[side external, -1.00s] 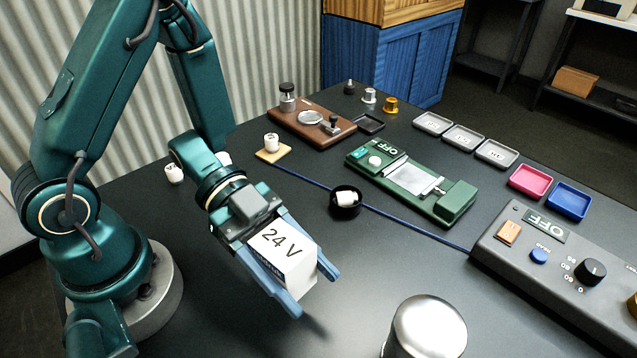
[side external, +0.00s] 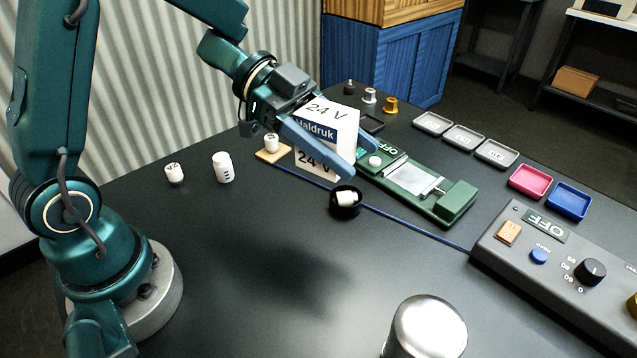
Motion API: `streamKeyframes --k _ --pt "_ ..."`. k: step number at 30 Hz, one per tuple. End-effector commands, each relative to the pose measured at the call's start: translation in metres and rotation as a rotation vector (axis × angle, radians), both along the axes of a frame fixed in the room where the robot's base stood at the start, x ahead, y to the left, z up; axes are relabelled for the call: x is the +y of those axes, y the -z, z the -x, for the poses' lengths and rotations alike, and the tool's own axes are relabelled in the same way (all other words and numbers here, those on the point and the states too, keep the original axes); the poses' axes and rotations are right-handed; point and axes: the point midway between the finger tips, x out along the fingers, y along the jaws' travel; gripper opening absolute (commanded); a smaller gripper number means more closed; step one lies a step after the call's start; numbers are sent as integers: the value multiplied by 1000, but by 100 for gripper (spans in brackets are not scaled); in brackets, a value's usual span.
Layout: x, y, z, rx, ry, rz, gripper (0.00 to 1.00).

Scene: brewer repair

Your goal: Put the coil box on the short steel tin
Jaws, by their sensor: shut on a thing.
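The coil box (side external: 338,126) is a white carton marked "24 V" with a blue "Haldruk" band. My gripper (side external: 361,166) is shut on it, one blue finger along each side. It holds the box raised above the far middle of the table, in front of the green device in the picture. A shiny round steel tin (side external: 429,326) stands at the bottom edge, partly cut off, and its top is bare. The box is far from the tin, up and to the left of it in the picture.
A green device (side external: 412,181) and a grey control panel (side external: 560,270) lie to the right. White cylinders (side external: 222,167) stand at left. The table between my base and the tin is clear.

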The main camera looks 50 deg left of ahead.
Motion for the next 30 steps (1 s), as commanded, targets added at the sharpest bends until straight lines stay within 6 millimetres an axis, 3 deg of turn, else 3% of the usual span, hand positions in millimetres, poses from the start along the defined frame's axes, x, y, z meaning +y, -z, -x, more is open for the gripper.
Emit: streamKeyframes --k 1,6,12,17,30 --pt "-18 -15 -6 -16 28 -1 0" --pt "-66 -54 -8 -11 105 1 0" --pt "-102 -76 7 0 206 0 0" --pt "-117 -73 19 5 242 1 0" --pt "-195 -18 60 8 245 -3 0"
